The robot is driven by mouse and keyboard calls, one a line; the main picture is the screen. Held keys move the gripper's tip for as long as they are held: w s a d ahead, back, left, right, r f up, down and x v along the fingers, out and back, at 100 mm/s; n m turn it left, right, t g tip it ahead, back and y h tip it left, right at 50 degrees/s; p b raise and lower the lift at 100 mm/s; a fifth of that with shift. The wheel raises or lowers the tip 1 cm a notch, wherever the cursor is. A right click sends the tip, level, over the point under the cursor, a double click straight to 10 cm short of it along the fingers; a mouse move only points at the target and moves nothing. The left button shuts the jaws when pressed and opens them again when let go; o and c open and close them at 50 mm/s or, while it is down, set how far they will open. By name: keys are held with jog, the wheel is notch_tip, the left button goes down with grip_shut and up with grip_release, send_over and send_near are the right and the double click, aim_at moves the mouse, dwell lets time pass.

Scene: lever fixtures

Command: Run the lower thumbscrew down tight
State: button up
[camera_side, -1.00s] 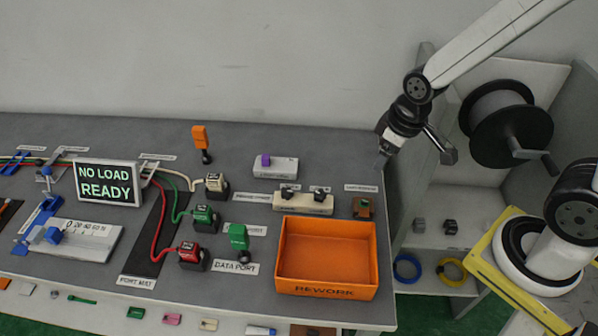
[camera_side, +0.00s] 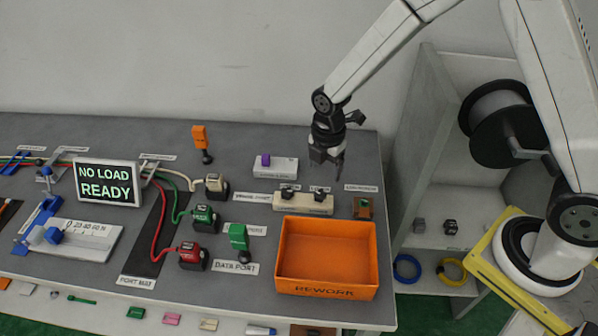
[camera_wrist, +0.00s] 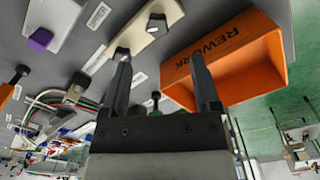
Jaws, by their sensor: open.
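A cream block (camera_side: 303,203) with two dark knobs, a left knob (camera_side: 288,192) and a right knob (camera_side: 319,194), lies on the grey bench behind the orange bin. These look like thumbscrews; I cannot tell which is the lower one or how far either is turned. My gripper (camera_side: 326,172) points down above and slightly behind the right end of the block, open and empty, touching nothing. In the wrist view the cream block (camera_wrist: 143,36) lies beyond the open fingers (camera_wrist: 160,60), and one knob (camera_wrist: 122,53) shows near the left fingertip.
The orange REWORK bin (camera_side: 327,288) stands in front of the block. A white block with a purple piece (camera_side: 266,161) sits behind it, and a small brown fixture (camera_side: 363,208) to its right. Plugs with cables, such as the red plug (camera_side: 191,254), lie to the left.

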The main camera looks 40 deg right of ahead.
aim_at(320, 193)
jog(key=shift+w+a+f+n, duration=0.25)
jog(key=shift+f+n, duration=0.1)
jog(key=shift+n, duration=0.15)
jog(key=shift+f, duration=3.9)
grip_shut()
